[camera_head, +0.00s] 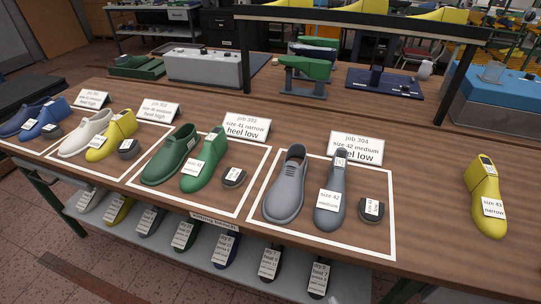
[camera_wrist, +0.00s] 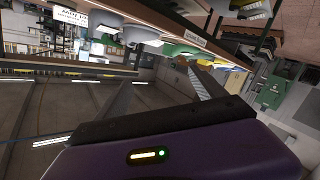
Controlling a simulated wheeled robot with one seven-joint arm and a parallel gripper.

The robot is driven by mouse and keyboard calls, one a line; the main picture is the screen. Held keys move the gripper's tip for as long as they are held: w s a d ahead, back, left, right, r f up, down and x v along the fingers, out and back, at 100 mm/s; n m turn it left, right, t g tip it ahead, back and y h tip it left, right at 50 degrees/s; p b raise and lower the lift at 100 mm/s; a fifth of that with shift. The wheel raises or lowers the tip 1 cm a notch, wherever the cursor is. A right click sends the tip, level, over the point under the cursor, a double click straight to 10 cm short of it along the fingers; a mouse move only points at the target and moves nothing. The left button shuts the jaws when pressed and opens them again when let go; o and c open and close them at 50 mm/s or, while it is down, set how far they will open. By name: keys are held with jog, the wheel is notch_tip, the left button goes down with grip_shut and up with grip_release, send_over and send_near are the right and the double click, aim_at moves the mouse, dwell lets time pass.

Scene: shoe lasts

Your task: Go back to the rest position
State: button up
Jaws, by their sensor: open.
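My gripper (camera_wrist: 205,88) shows only in the wrist view, as a dark housing along the bottom with a grey ribbed finger above it. It is open, and nothing shows held in it. It does not appear in the head view, so its place over the table cannot be told from there. The wooden table (camera_head: 430,190) carries shoes and lasts in white-outlined areas. A yellow last (camera_head: 485,200) labelled size 43 narrow stands apart at the right. A grey shoe (camera_head: 286,185) and a grey last (camera_head: 332,195) stand in the job 304 area.
A green shoe (camera_head: 168,155) and green last (camera_head: 204,162) stand to the left, with white, yellow and blue items beyond. A shelf (camera_head: 180,262) below holds several labelled lasts. A dark overhead frame (camera_head: 350,24) spans the table's back. A blue machine (camera_head: 500,98) stands back right.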

jog(key=s+d+r+m+h, duration=0.2)
jog(key=s+d+m+h, duration=0.3)
jog(key=s+d+m, duration=0.4)
jog(key=s+d, duration=0.3)
jog(key=s, duration=0.3)
jog(key=shift+s+r+g, duration=0.25)
jog(key=shift+s+g, duration=0.05)
jog(key=shift+s, duration=0.1)
